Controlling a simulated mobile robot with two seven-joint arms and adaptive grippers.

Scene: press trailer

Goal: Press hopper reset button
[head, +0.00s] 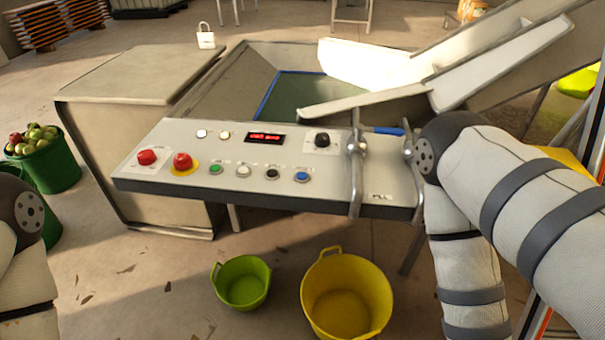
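A light grey control panel (330,190) faces me in the middle of the view. Its lower row holds a green button (215,169), a white button (243,171), a black button (272,173) and a blue button (302,176). The labels are too small to read, so I cannot tell which is the hopper reset. Two red knobs, one on white (147,157) and one on yellow (182,162), sit at the left. A black knob (322,140) is at the upper right. Neither gripper is in view; only my arm links show at both sides.
Curved metal bars (356,170) rise over the panel's right part. Behind it are a hopper (225,85) and a sloping chute (490,75). A green tub (241,283) and a yellow tub (346,296) stand below. A fruit bucket (55,165) is at left.

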